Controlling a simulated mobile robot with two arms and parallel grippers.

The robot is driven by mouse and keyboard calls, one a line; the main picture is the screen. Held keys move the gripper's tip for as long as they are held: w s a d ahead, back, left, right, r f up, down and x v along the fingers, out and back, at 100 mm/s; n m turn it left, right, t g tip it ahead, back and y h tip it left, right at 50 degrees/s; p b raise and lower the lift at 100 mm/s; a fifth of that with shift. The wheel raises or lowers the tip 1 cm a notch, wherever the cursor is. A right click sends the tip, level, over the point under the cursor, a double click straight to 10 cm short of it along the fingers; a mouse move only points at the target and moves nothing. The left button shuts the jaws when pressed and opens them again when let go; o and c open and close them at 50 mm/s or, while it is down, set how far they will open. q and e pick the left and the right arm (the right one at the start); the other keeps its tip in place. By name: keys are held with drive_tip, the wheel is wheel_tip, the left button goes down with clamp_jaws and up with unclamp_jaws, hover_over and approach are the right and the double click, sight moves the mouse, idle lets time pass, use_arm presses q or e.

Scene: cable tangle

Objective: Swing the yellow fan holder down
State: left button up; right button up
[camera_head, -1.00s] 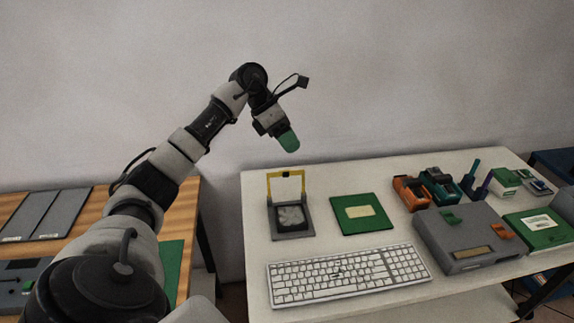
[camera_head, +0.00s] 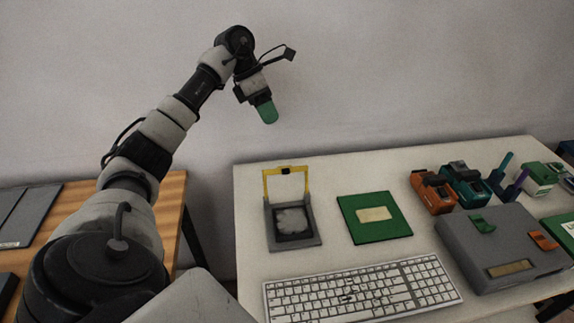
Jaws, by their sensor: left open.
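The yellow fan holder (camera_head: 286,171) is a thin yellow frame standing upright at the back edge of a grey fan unit (camera_head: 295,241). The unit lies on the white table, and a pale fan shape shows in its middle. My left gripper (camera_head: 267,112) has green fingertips and hangs in the air above and slightly left of the holder, apart from it. It is open, though its fingers overlap in this view, and nothing shows between them. My right gripper is not in view.
A green board (camera_head: 374,232) lies right of the fan unit, and a white keyboard (camera_head: 362,289) lies in front. A grey box (camera_head: 504,248) and orange and teal devices (camera_head: 431,190) stand farther right. A wooden table (camera_head: 172,199) is at the left, with a gap between the tables.

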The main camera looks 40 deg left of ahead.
sight(290, 166)
use_arm(q)
drive_tip(key=x, duration=0.4)
drive_tip(key=a+b+x, duration=0.1)
drive_tip(key=x, duration=0.4)
drive_tip(key=f+b+x, duration=0.1)
drive_tip(key=x, duration=0.3)
drive_tip(key=shift+s+a+f, duration=0.1)
drive_tip(key=shift+s+a, duration=0.05)
drive_tip(key=shift+a, duration=0.15)
drive_tip(key=shift+d+f, duration=0.2)
drive_tip(key=shift+f, duration=0.3)
clamp_jaws()
